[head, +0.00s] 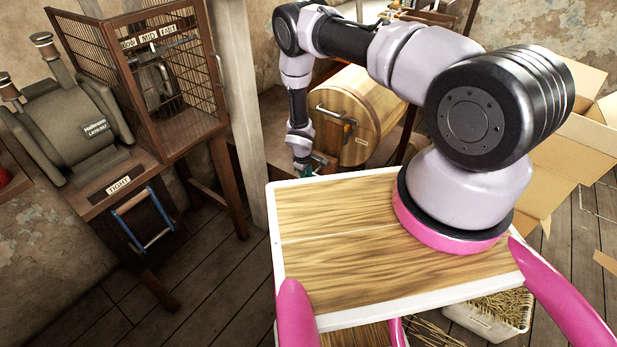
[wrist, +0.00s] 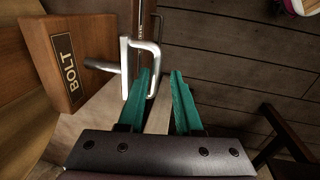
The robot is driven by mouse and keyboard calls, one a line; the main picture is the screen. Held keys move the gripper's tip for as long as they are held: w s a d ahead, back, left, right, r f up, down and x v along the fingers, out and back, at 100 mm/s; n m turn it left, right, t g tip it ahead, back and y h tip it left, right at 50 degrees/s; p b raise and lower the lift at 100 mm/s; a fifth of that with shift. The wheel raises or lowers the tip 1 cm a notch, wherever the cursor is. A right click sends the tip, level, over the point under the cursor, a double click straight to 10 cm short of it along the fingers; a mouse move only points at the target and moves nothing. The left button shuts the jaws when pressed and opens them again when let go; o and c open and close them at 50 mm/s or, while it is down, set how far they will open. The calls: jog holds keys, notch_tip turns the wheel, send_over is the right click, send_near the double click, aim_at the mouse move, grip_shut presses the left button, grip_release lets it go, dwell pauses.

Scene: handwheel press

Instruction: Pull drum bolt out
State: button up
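The drum bolt (wrist: 104,66) is a metal rod with a silver loop handle (wrist: 125,70). It sticks out from a wooden block labelled BOLT (wrist: 66,62) at the left of the wrist view. My gripper (wrist: 160,73) has two green fingers, apart and with nothing between them. The left finger's tip overlaps the open end of the loop; I cannot tell whether they touch. The right finger is clear of the handle. I cannot make out the bolt there.
A metal handle (head: 335,114) sits on the drum's end face. A post (head: 237,110) stands left of the drum, with a wire-fronted cabinet (head: 165,85) and press beyond. Cardboard boxes (head: 570,150) are at the right. Plank floor is open at lower left.

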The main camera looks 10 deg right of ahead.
dwell(0.3)
notch_tip(320, 180, up, 11)
jog(key=s+a, duration=0.1)
jog(key=shift+s+f, duration=0.15)
jog(key=shift+f, duration=0.05)
jog(key=shift+a, duration=0.1)
dwell(0.3)
